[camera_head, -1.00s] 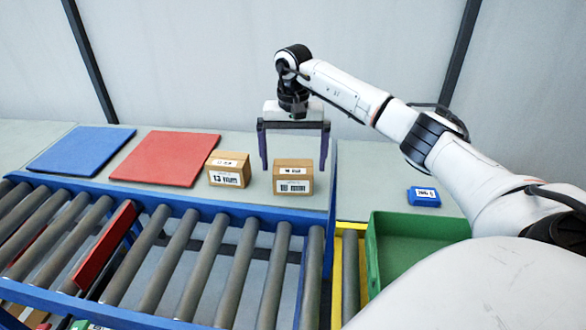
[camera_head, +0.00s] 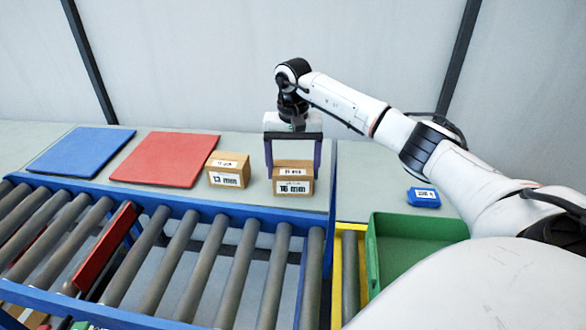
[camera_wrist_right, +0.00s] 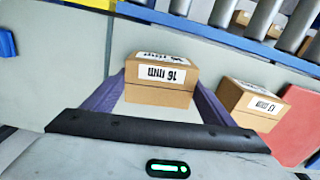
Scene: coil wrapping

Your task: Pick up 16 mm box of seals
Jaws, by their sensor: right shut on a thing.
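The 16 mm box (camera_head: 293,188) is a brown carton with a white label reading "16 mm", standing on the grey table behind the roller conveyor. My right gripper (camera_head: 293,172) is over it, with one purple finger on each side, shut on the box. In the right wrist view the 16 mm box (camera_wrist_right: 160,88) sits between the two fingers of the right gripper (camera_wrist_right: 160,90), its label upside down. The box still appears to rest on the table. My left gripper is not in view.
A similar 13 mm or 12 mm box (camera_head: 229,170) stands just left. A red mat (camera_head: 165,158) and a blue mat (camera_head: 80,150) lie farther left. The roller conveyor (camera_head: 170,265) runs in front.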

